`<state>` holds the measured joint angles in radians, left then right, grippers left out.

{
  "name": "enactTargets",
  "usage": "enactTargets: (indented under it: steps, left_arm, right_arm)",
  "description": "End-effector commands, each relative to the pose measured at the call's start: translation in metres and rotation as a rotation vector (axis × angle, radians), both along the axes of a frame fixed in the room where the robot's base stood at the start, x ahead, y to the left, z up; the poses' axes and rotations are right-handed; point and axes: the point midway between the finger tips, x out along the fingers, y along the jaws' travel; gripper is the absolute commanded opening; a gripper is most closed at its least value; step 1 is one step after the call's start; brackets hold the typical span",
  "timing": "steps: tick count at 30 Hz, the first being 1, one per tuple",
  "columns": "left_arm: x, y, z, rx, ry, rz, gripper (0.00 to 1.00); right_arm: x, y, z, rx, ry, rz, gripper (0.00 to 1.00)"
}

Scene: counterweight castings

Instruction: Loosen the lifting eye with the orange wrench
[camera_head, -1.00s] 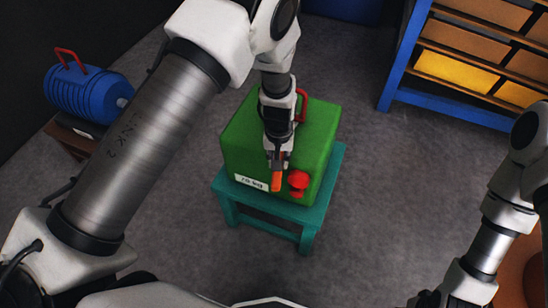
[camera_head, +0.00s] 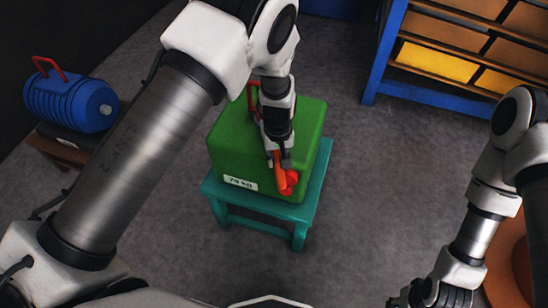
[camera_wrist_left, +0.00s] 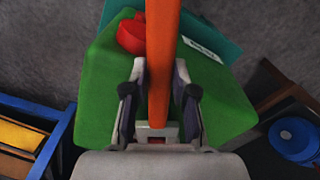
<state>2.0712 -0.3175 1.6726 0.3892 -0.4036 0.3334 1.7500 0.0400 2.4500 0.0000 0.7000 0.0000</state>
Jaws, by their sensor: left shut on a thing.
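A green block casting (camera_head: 230,135) with a white weight label stands on a teal stool (camera_head: 265,217). My left gripper (camera_head: 277,160) is shut on the orange wrench (camera_head: 279,176), above the casting. In the left wrist view the wrench (camera_wrist_left: 160,60) runs between the fingers, past the red piece. They overlap in the head view; I cannot tell whether they touch. My right gripper (camera_head: 424,294) is low at the right, its fingers unclear.
A red handle (camera_head: 252,97) stands on the casting's far side, beside my left wrist. A blue ribbed casting (camera_head: 68,100) lies on a dark stand at the left. A blue shelf rack (camera_head: 376,70) with boxes stands at the back right. Open floor lies right of the stool.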

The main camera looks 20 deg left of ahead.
Motion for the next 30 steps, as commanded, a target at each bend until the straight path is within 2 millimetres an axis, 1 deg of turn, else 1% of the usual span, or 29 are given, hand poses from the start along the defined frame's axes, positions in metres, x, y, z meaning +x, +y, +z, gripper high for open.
enactTargets:
  steps: [4, 12, 21, 30]
  left_arm:
    - [0.003, -0.007, 0.0, 0.0, -0.001, 0.033, 0.0]
    - [0.006, -0.012, 0.0, 0.0, -0.001, 0.065, 0.0]
    - [0.013, -0.024, 0.0, 0.0, -0.002, 0.134, 0.0]
    - [0.017, -0.03, 0.0, -0.001, -0.004, 0.172, 0.0]
  right_arm:
    - [0.0, 0.0, -0.001, 0.0, 0.0, 0.0, 0.4]
    - [0.0, 0.0, -0.002, 0.0, 0.0, 0.0, 0.4]
    - [0.0, 0.0, -0.007, 0.0, 0.0, 0.0, 0.4]
    - [0.0, 0.0, -0.01, 0.0, 0.0, 0.0, 0.4]
